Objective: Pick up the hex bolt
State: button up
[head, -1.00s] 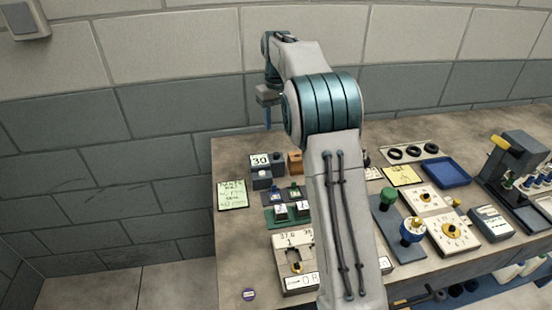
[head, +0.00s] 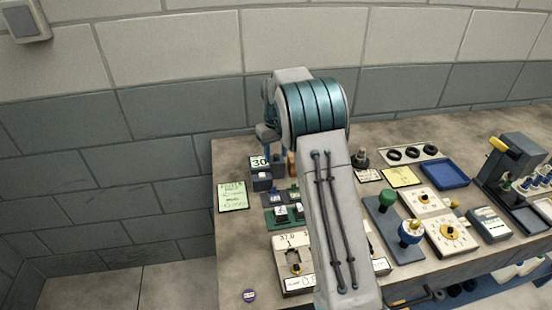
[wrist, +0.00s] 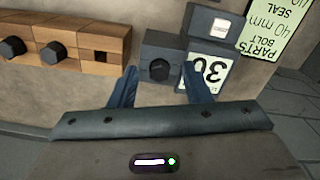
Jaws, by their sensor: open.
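Dark hex bolt heads show in the wrist view. One hex bolt (wrist: 160,68) sits in a dark grey block (wrist: 148,48) and lies between my fingertips in the picture. Two more, a left one (wrist: 12,47) and a middle one (wrist: 55,52), sit in a wooden block (wrist: 80,35), whose right-hand square hole is empty. My gripper (wrist: 160,78) is open, with one blue finger on each side of the grey block's bolt; I cannot tell the height gap. In the head view my gripper (head: 268,137) is above the table's back left, partly hidden by my arm.
A "30" card (wrist: 208,72) and a grey block with a white label (wrist: 215,25) stand right of the bolt. A green parts note (wrist: 270,25) names bolt, seal and 40 mm. In the head view a blue tray (head: 444,173) and dials stand on the right.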

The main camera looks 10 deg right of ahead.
aim_at(279, 156)
grip_shut()
jog(key=shift+r, duration=0.5)
jog(key=r, duration=0.1)
jog(key=d+r+b, duration=0.1)
jog(key=r, duration=0.1)
jog(key=shift+s+r, duration=0.2)
jog(key=shift+r, duration=0.1)
jog(key=s+d+r+b, duration=0.2)
jog(key=s+d+r, duration=0.35)
jog(key=d, duration=0.35)
notch_tip(279, 156, up, 8)
jog(key=p, duration=0.7)
jog(key=shift+r, duration=0.25)
